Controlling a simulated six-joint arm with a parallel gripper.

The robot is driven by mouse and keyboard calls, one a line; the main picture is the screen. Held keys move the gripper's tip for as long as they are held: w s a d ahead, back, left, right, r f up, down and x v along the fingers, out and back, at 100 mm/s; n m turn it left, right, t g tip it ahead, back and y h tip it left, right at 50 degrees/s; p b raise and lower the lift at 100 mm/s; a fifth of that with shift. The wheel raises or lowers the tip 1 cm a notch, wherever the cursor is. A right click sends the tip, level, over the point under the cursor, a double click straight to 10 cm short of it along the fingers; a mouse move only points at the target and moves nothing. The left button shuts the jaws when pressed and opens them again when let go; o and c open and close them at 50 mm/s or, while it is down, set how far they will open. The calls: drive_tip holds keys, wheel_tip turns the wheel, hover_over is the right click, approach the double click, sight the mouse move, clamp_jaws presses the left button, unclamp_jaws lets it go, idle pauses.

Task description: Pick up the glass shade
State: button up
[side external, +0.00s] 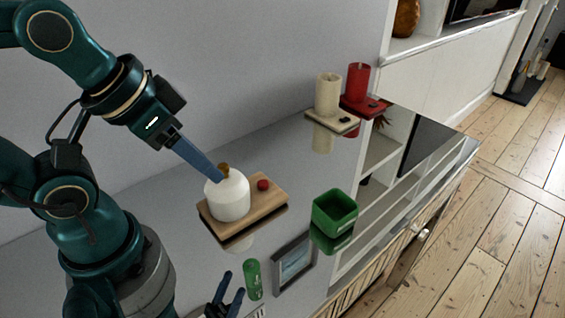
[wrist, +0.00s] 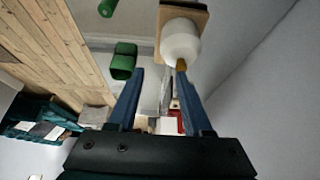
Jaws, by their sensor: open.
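The glass shade (side external: 227,198) is a rounded white shade with a brass-coloured top, upright on a wooden board with a red knob. In the wrist view the white shade (wrist: 180,40) is just beyond the fingertips, nearer the right finger. My gripper (side external: 218,176) comes down from the upper left, its blue fingers ending close to the brass top. In the wrist view my gripper (wrist: 160,72) is open, with a wide gap and nothing held. The side view does not show clearly whether a finger touches the brass top.
The glossy grey top also holds a green box (side external: 334,209), a green cylinder (side external: 253,279), a picture frame (side external: 294,262), a cream candle (side external: 327,94) and a red candle (side external: 357,84) on stands. The wall rises close behind.

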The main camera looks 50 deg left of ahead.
sight(220, 167)
drive_tip(key=shift+o, duration=0.7)
drive_tip(key=a+m+g+y, duration=0.4)
drive_tip(key=m+g+y, duration=0.25)
drive_tip(key=m, duration=0.45)
drive_tip(key=w+d+m+y, duration=0.1)
drive_tip(key=m, duration=0.1)
drive_tip(key=w+d+m+t+y, duration=0.1)
drive_tip(key=m+y, duration=0.1)
drive_tip(key=w+d+f+m+t+y, duration=0.1)
drive_tip(key=m+y, duration=0.1)
drive_tip(key=shift+d, duration=0.2)
drive_tip(key=d+f+m+t+y, duration=0.2)
drive_tip(key=d+f+m+t, duration=0.1)
drive_tip(key=d+m, duration=0.1)
drive_tip(key=shift+h, duration=0.25)
drive_tip(key=x, duration=1.1)
drive_tip(key=shift+s+a+f, duration=0.1)
drive_tip(key=shift+a+f, duration=0.1)
drive_tip(key=shift+f, duration=0.2)
drive_tip(key=shift+g, duration=0.25)
clamp_jaws()
